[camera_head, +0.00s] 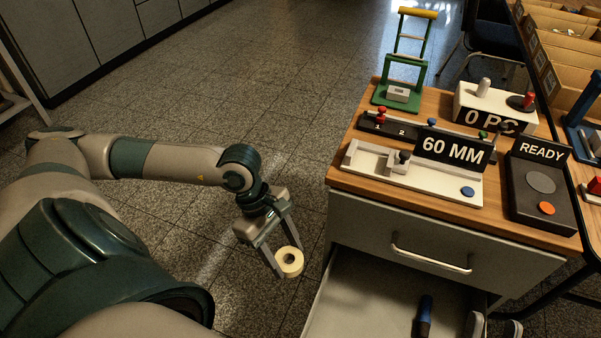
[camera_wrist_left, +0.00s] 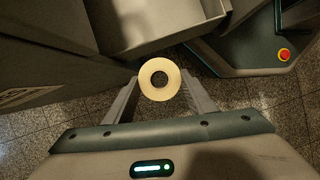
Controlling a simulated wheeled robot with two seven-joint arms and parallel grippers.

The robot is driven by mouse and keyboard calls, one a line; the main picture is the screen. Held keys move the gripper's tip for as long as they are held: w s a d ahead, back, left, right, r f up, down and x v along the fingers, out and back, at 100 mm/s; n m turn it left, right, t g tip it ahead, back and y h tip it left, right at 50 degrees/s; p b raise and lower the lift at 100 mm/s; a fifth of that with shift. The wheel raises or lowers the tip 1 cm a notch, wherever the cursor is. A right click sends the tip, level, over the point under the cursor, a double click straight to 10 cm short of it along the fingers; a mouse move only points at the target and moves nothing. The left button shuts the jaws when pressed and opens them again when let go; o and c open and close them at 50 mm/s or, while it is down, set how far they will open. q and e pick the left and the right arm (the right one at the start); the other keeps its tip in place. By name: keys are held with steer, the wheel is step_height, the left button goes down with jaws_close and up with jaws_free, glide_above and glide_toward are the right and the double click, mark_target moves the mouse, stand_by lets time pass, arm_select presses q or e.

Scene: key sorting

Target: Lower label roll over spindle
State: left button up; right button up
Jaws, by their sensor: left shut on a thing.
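The cream label roll (camera_head: 290,269) is a short ring with an open hole. My left gripper (camera_head: 288,260) is shut on it and holds it in the air, left of the cabinet. In the left wrist view the roll (camera_wrist_left: 146,80) sits between the fingertips, its hole facing the camera. A white upright peg (camera_head: 484,87) stands on the white "0 PC" unit at the back of the worktop. I cannot tell whether this peg is the spindle. The roll is well apart from everything on the worktop. I cannot tell whether two grey pieces at the bottom right edge are my right gripper.
The wooden worktop (camera_head: 344,182) bears a green stand (camera_head: 411,70), a "60 MM" fixture (camera_head: 453,188) and a dark "READY" box (camera_head: 537,214). Below it a drawer (camera_head: 370,305) stands open with a dark blue-handled tool (camera_head: 424,315) inside. The floor around the roll is clear.

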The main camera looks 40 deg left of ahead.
arm_select(q)
steer(key=shift+a, duration=0.5)
steer(key=shift+s, duration=0.1)
stand_by(0.3)
